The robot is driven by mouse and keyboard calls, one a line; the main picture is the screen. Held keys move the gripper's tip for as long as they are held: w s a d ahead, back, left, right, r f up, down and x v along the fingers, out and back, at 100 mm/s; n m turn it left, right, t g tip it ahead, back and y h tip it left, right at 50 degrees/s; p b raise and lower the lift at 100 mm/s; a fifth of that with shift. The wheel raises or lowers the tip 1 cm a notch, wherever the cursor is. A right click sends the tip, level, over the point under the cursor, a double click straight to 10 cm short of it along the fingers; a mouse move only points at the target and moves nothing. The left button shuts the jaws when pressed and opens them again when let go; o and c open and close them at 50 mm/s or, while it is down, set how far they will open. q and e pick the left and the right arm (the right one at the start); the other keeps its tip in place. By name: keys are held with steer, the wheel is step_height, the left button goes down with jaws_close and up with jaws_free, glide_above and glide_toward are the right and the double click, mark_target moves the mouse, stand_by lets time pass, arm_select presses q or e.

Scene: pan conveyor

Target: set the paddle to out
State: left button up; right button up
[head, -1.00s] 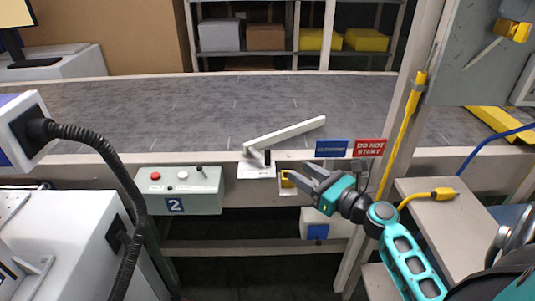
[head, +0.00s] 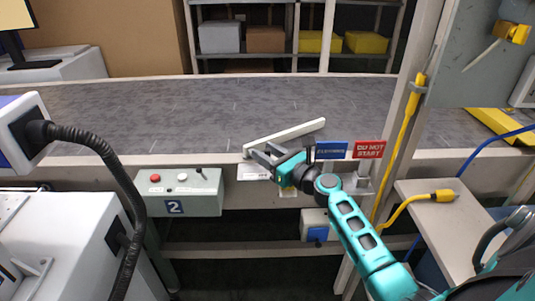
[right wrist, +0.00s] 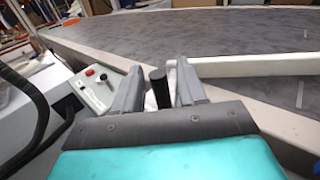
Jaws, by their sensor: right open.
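The paddle (head: 292,131) is a long white bar lying slantwise over the near edge of the grey conveyor, its far end to the right. It also shows in the right wrist view (right wrist: 255,66). A black upright handle (right wrist: 160,88) stands at its near end. My right gripper (head: 260,152) is at that near end, open. In the right wrist view its two fingers stand on either side of the handle, with gaps visible. In the head view the gripper hides the handle. A white label plate (head: 250,173) sits below it, partly covered. My left gripper is not in view.
A grey control box (head: 180,192) marked 2 is to the left. A post with a yellow handle (head: 408,110) is further right. The conveyor belt (head: 160,110) is bare.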

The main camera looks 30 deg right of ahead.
steer(key=shift+c, duration=0.2)
jaws_close()
steer(key=shift+a, duration=0.2)
stand_by(0.4)
steer(key=shift+a+m+h+p, duration=0.1)
steer(key=shift+m+h+p, duration=0.2)
